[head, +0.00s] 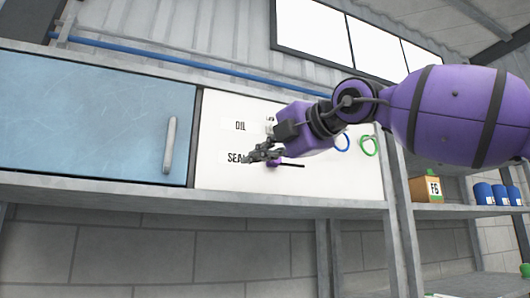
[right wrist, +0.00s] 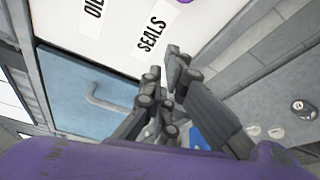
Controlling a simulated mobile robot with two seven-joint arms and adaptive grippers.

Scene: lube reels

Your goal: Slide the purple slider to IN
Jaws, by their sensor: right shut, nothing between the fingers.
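A small purple slider (head: 287,162) shows on the white panel (head: 350,180) in the head view, at a thin dark slot that runs to its right. My right gripper (head: 250,159) is shut and empty in front of the panel, over the end of the SEALS label and just left of the slider. I cannot tell if it touches the slider. In the right wrist view the shut fingers (right wrist: 168,68) are near the SEALS label (right wrist: 150,37). A purple patch at the top edge there is too cut off to identify. No IN mark is readable. My left gripper is out of view.
A blue door (head: 90,120) with a grey handle (head: 170,145) is left of the panel. A box (head: 427,189) and blue cans (head: 485,193) stand on a shelf at right.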

